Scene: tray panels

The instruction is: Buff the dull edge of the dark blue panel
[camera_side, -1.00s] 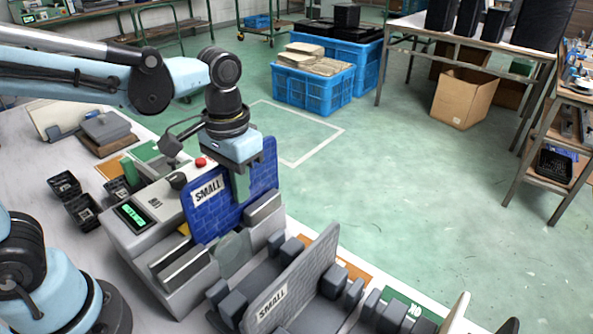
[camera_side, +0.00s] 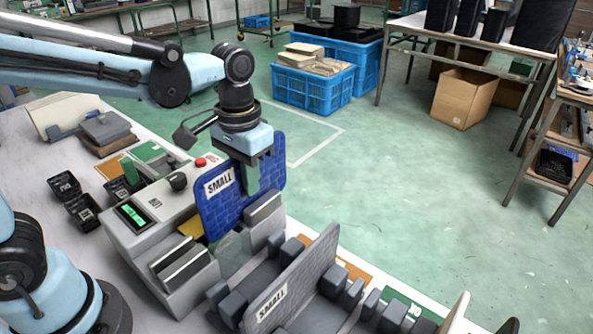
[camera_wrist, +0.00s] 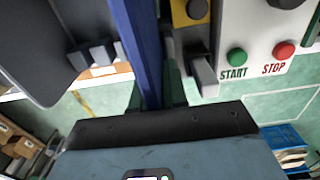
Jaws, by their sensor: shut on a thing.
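The dark blue panel (camera_side: 222,205) stands upright with a white SMALL label. It is at the grey machine (camera_side: 150,225), between the machine's grey blocks. My gripper (camera_side: 251,178) is shut on the panel's upper right part from above. In the wrist view the panel (camera_wrist: 137,45) shows edge-on as a blue strip running up from my gripper (camera_wrist: 158,98). The machine's green START button (camera_wrist: 237,57) and red STOP button (camera_wrist: 284,51) show there too. The panel's lower edge is hidden behind the blocks, and I cannot tell whether it touches the machine.
A grey panel (camera_side: 295,275) labelled SMALL stands in a holder with grey blocks in front of the machine. Small black boxes (camera_side: 75,208) lie left of the machine. Stacked grey and brown pieces (camera_side: 105,130) sit at the back left of the table.

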